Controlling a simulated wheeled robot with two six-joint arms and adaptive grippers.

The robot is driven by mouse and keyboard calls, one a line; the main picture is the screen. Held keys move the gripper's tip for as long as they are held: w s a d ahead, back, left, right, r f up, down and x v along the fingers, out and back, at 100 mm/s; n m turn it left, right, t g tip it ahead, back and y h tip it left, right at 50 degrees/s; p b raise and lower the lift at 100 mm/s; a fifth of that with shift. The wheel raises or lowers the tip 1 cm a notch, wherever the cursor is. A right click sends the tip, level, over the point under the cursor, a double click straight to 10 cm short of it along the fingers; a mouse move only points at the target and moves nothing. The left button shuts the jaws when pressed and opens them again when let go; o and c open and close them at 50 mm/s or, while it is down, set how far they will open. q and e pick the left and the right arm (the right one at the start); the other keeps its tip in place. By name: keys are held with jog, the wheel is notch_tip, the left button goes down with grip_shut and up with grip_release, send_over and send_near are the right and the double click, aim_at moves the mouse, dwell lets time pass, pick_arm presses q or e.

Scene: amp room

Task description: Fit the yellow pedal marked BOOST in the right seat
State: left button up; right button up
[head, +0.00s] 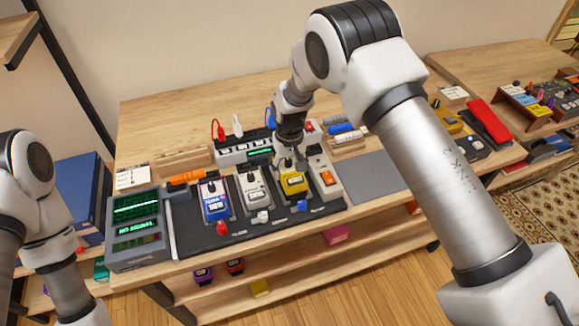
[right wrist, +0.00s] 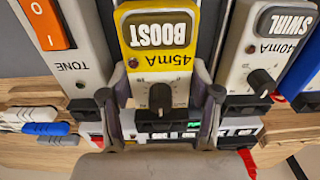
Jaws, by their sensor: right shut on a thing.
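The yellow BOOST pedal (head: 293,186) is over the black pedal board (head: 243,236), between the pale SWIRL pedal (head: 254,189) and the white TONE pedal (head: 325,176) with its orange switch. My right gripper (head: 289,164) is shut on the yellow pedal from above, at its far end. In the right wrist view the yellow pedal (right wrist: 158,42) lies between the two fingers (right wrist: 160,105), marked BOOST and 45mA, with a black knob. I cannot tell whether its underside is fully down in the seat. My left arm shows at the left edge, but its gripper is out of view.
A blue pedal (head: 214,202) stands left on the board. A grey unit with green displays (head: 137,231) stands beside it. A white power strip (head: 243,149) with coloured plugs is behind. A grey mat (head: 373,177) lies clear to the right.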

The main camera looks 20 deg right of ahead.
jog(key=shift+f, duration=0.15)
jog(key=shift+f, duration=0.3)
jog(key=shift+f, duration=0.35)
dwell(1.1)
jog(key=o, duration=1.7)
jog(key=shift+o, duration=0.2)
jog(key=shift+r, duration=0.1)
jog(key=shift+r+p, duration=2.5)
jog(key=shift+r, duration=0.95)
